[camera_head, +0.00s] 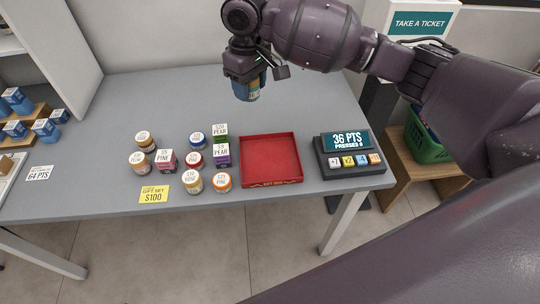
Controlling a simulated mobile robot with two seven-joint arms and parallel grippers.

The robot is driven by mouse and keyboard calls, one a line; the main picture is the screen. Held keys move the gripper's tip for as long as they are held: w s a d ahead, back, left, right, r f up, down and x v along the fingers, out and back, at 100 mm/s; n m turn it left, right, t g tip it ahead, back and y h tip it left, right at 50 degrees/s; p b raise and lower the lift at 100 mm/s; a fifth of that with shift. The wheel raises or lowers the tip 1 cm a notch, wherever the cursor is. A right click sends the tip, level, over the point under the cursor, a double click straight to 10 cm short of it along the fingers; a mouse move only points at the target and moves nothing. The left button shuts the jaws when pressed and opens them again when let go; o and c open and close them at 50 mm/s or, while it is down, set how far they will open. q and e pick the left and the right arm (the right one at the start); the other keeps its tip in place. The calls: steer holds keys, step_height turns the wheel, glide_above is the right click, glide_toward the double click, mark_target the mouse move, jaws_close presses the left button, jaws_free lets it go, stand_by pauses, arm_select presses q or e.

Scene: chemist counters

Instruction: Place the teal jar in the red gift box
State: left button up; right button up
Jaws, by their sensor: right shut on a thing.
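My left gripper is not in view.
A yellow price card (154,194) lies in front. The back of the counter (150,95) is clear.

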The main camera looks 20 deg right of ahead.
steer(key=b, duration=0.2)
glide_toward(255, 151)
steer(key=shift+f, duration=0.35)
step_height(255, 151, down, 5)
steer(key=shift+f+b, duration=0.2)
steer(key=shift+b, duration=0.7)
steer(key=shift+f, duration=0.15)
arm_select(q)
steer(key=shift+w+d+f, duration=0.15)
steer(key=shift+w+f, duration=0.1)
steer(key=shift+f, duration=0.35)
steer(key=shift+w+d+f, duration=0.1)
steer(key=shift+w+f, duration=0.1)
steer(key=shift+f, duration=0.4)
arm_select(e)
steer(key=o, duration=0.7)
steer(key=shift+f, duration=0.1)
